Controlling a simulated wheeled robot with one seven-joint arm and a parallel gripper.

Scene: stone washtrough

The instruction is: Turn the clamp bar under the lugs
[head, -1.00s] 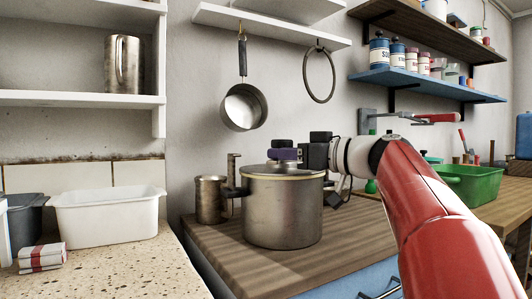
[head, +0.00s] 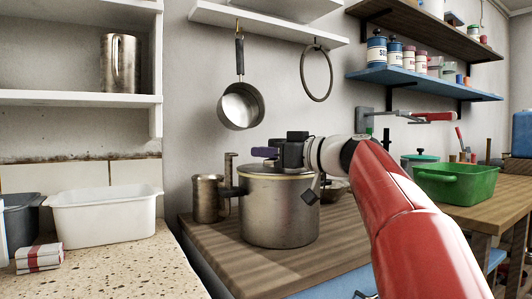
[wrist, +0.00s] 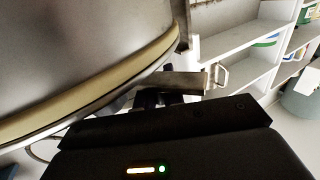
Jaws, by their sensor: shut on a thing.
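A steel pot (head: 278,215) with a pale yellow rim band stands on the wooden worktop, with a dark handle (head: 310,197) on its right side. A small purple piece (head: 264,152) shows above the lid, just left of my gripper (head: 284,153); it appears to be an end of the clamp bar. My gripper is low over the lid and shut on the bar, most of which my gripper hides. In the wrist view the pot's side and yellow rim (wrist: 90,85) fill the upper left, close to my dark fingers (wrist: 160,98). The lugs cannot be made out.
A metal mug (head: 208,198) stands close at the pot's left. A bowl (head: 335,189) sits behind right, with a green-lidded pot (head: 418,163) and green basin (head: 456,184) farther right. A saucepan (head: 241,106) and ring (head: 317,73) hang above. The worktop's front is clear.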

